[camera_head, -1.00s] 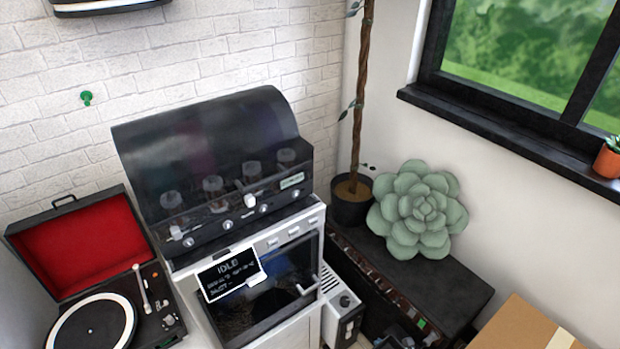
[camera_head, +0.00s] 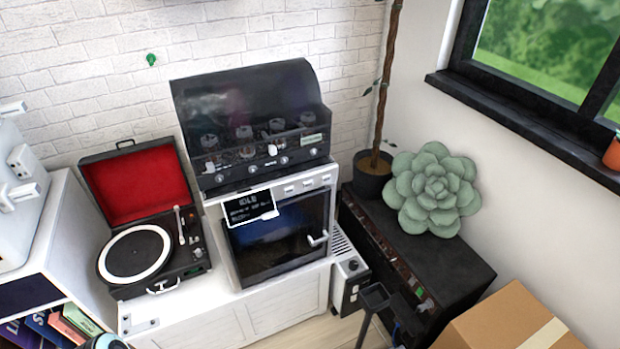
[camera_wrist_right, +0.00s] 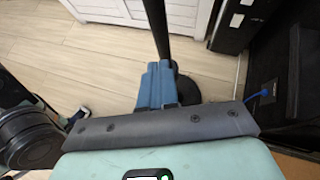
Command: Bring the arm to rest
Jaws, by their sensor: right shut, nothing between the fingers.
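My right gripper (camera_wrist_right: 157,68) shows in the right wrist view. Its blue fingers are together, with nothing seen between them. They point out over the light wood floor, in front of a dark upright pole (camera_wrist_right: 158,28). The dark bar and pale teal housing below the fingers are mine. Neither gripper shows in the head view, and my left gripper is in no frame.
A white cabinet (camera_head: 225,320) carries a record player (camera_head: 135,255) and an oven-like machine (camera_head: 280,240) with a small "IDLE" display (camera_head: 249,208). A black chest (camera_head: 440,265) bears a green succulent (camera_head: 433,190). A cardboard box (camera_head: 510,320) is at lower right. Bare floor (camera_wrist_right: 90,60) shows in the wrist view.

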